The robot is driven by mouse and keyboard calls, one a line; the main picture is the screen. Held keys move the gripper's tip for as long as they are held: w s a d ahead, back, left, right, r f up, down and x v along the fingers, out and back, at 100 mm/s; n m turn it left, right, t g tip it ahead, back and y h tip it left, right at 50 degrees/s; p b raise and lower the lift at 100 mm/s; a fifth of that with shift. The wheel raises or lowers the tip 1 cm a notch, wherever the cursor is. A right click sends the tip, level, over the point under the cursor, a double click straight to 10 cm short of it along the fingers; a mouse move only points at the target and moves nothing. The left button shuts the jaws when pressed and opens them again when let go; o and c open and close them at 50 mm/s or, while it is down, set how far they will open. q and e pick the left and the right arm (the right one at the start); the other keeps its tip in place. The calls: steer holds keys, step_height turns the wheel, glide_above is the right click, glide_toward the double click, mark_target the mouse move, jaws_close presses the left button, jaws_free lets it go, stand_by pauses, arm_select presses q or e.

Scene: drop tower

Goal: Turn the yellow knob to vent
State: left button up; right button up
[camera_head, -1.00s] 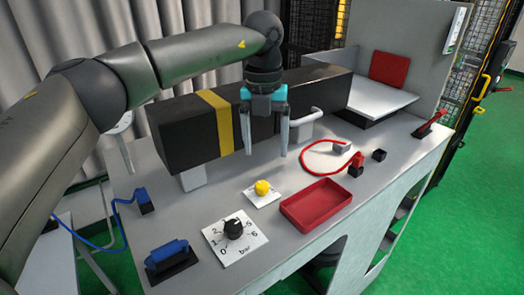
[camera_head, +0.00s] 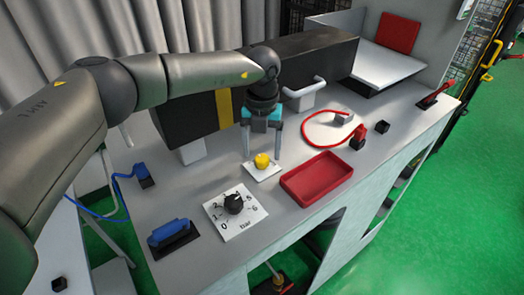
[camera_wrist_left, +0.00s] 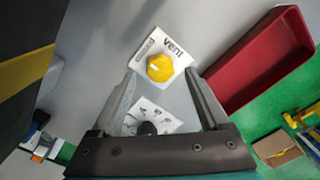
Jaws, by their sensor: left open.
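The yellow knob (camera_head: 262,160) sits on a small white plate (camera_head: 264,171) on the grey bench top. In the left wrist view the yellow knob (camera_wrist_left: 160,68) shows a white mark, and its plate (camera_wrist_left: 176,47) reads "vent". My left gripper (camera_head: 262,156) points down just behind the knob in the head view, fingers apart and empty. In the wrist view the open left gripper (camera_wrist_left: 164,80) has its fingertips on either side of the knob, apparently above it. Whether they are level with the knob I cannot tell. My right gripper is not in view.
A black dial (camera_head: 234,203) on a white scale plate stands in front of the knob. A red tray (camera_head: 317,178) lies to the right. A black beam with a yellow band (camera_head: 224,107) is behind. A red cable (camera_head: 306,132) and blue connector (camera_head: 170,234) are nearby.

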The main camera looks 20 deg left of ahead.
arm_select(q)
steer(key=shift+f, duration=1.2)
jaws_close()
